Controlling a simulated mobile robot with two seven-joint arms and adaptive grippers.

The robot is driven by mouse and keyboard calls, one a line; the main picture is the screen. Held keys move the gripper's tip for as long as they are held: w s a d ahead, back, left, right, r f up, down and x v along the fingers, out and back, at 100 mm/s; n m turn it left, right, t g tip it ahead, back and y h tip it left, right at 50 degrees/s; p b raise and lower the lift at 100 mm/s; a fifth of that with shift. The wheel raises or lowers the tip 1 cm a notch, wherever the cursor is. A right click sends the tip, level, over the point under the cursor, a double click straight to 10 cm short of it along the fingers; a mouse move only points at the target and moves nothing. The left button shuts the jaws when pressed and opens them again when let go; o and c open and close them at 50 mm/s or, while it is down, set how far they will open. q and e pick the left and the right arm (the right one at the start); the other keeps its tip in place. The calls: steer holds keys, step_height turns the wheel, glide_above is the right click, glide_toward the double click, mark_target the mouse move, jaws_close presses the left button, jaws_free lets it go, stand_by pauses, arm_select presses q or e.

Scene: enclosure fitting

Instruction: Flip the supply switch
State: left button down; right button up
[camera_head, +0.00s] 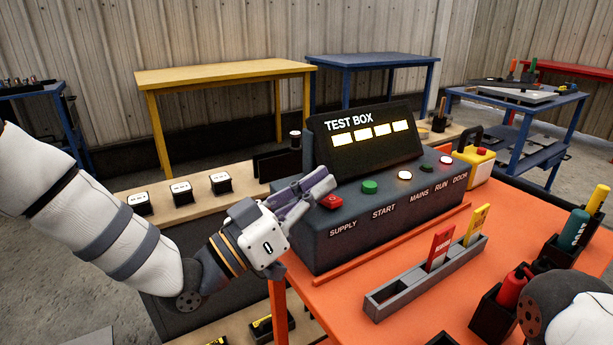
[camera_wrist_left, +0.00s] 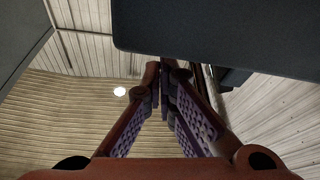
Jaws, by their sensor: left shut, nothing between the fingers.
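The test box (camera_head: 330,245) is a dark console on the orange table, with several lit yellow blocks on its upright display (camera_head: 362,135). The red supply switch (camera_head: 332,202) sits at the left end of its sloped panel, above the SUPPLY label. My left gripper (camera_head: 325,182) is shut and empty, its fingertips close above and behind the switch in the head view; I cannot tell whether they touch it. In the left wrist view the gripper's fingers (camera_wrist_left: 163,78) meet; the switch does not show there. My right gripper is out of view; only part of that arm shows.
A green START button (camera_head: 370,187), a bright MAINS lamp (camera_head: 404,175) and further lamps continue along the panel. A grey slotted rack (camera_head: 410,287) holds a red and a yellow tag. Black holders with a red tool (camera_head: 511,289) stand at right. A dark panel (camera_wrist_left: 220,25) fills the wrist view's top.

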arm_select(q)
steer(key=shift+f, duration=0.3)
steer(key=shift+s, duration=0.1)
